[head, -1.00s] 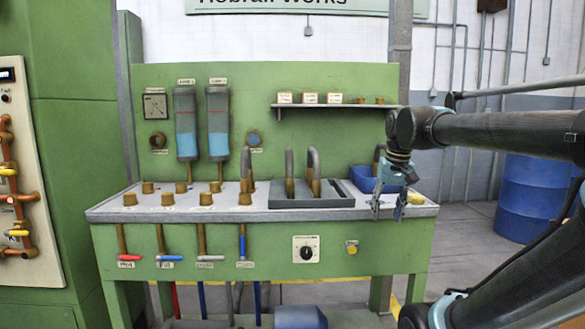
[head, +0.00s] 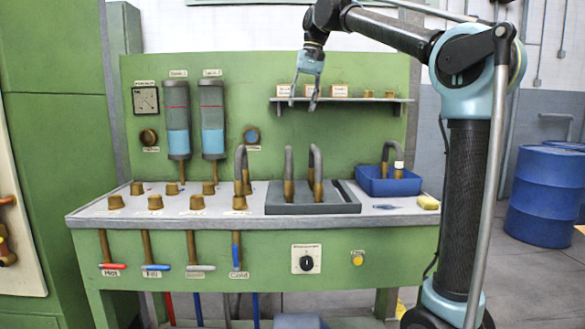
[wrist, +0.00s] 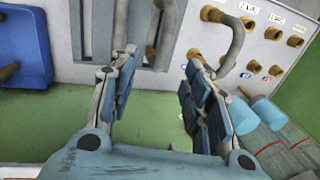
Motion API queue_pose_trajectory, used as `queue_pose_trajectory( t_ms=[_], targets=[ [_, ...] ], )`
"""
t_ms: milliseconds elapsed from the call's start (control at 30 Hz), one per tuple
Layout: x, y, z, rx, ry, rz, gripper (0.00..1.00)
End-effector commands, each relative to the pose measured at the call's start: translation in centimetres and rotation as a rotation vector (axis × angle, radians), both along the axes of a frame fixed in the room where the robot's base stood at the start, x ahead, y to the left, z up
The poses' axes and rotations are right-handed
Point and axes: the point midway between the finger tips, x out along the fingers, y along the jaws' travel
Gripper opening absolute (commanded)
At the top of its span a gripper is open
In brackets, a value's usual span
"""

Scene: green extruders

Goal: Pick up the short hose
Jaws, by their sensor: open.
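Several grey hoses with brass ends stand on the bench, and I cannot tell for sure which is the short one. In the grey tray (head: 270,208) stand a straight-looking hose (head: 289,160) and, just right of it, an arched hose (head: 316,155). Another bent hose (head: 241,158) stands left of the tray; a grey hose also shows at upper right in the wrist view (wrist: 237,45).
Several brass fittings (head: 197,202) stand on the bench's left half. A shelf (head: 345,101) with labelled boxes is on the green back panel. Two blue-filled cylinders (head: 178,125) hang at left.

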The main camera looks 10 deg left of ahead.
Motion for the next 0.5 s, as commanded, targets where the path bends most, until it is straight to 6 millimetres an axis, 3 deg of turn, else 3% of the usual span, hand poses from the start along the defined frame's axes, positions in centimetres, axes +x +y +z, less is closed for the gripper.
queue_pose_trajectory(
  t_ms=[167, 500],
  targets=[
    [0.0, 1.1, 0.1, 0.001, 0.007, 0.004, 0.45],
    [0.1, 1.5, -5.0, 0.002, 0.006, -0.004, 0.45]
  ],
)
